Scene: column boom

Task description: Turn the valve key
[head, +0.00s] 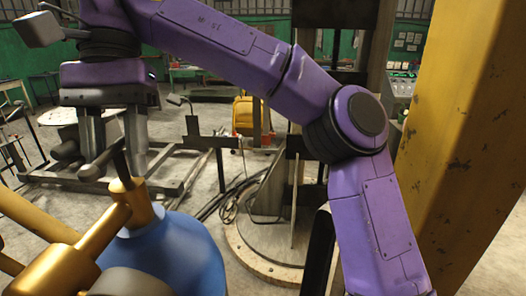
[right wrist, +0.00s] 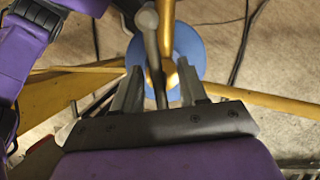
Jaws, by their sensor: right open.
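The valve key is a dark grey bar (head: 100,163) with a rounded end, on a thin stem that goes down into a brass fitting (head: 136,205) above a blue rounded body (head: 170,255). My right gripper (head: 112,165) points down over it, its two grey fingers apart. In the right wrist view the fingers (right wrist: 160,92) are open, with the grey key (right wrist: 152,50) running between them. Gaps show on both sides of the key. The blue body (right wrist: 190,48) lies below. My left gripper is in neither view.
Brass pipes (head: 85,240) join the fitting at the lower left. A thick yellow column (head: 460,130) stands close on the right. A round base plate (head: 275,250) and a metal floor frame (head: 60,180) lie behind, with black cables on the floor.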

